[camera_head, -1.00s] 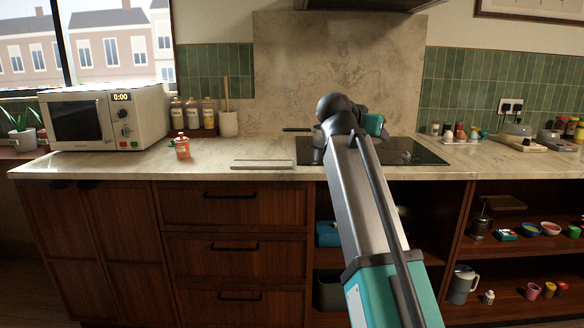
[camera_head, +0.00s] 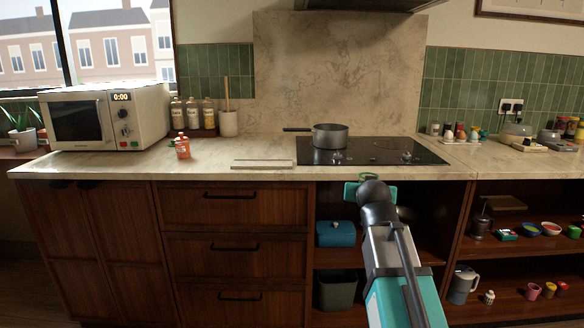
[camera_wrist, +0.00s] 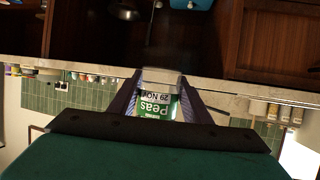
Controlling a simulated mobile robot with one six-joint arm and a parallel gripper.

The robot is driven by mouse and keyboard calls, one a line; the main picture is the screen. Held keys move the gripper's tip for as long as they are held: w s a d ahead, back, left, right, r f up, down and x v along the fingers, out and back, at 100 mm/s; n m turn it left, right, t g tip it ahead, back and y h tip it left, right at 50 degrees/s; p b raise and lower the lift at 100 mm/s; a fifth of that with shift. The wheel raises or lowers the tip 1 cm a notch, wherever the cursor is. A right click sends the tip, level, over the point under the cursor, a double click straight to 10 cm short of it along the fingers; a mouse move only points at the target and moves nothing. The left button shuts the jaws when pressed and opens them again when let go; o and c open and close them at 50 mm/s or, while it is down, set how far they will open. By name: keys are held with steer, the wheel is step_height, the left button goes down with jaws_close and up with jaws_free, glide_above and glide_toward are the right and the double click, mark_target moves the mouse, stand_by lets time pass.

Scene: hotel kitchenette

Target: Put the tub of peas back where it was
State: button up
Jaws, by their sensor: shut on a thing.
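The tub of peas (camera_wrist: 157,104) shows between my fingers in the wrist view, with a white and green label reading "Peas" and "29 NOV" upside down in the picture. A pale lid or end shows at its far side. My gripper (camera_wrist: 160,88) is shut on the tub, one finger on each side. In the head view my gripper (camera_head: 356,190) is in front of the counter's front edge, just below the hob.
A grey pot (camera_head: 330,136) stands on the black hob (camera_head: 400,152). Below are open shelves with a blue box (camera_head: 336,234) and a dark bin (camera_head: 336,290). Right shelves hold bowls and cups.

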steer(key=s+a+f+n+g+y, duration=0.1)
steer(key=s+a+f+n+y, duration=0.1)
steer(key=s+f+n+y, duration=0.5)
steer(key=s+a+f+n+g+y, duration=0.2)
steer(key=f+n+y, duration=0.15)
steer(key=f, duration=0.65)
steer(key=s+a+n+g+y, duration=0.1)
steer(key=s+n+g+y, duration=0.25)
steer(key=s, duration=0.25)
step_height(320, 180, up, 10)
steer(key=t+p, duration=0.1)
steer(key=p, duration=1.7)
steer(key=shift+w+m, duration=0.3)
steer(key=shift+w, duration=0.1)
steer(key=shift+s, duration=0.1)
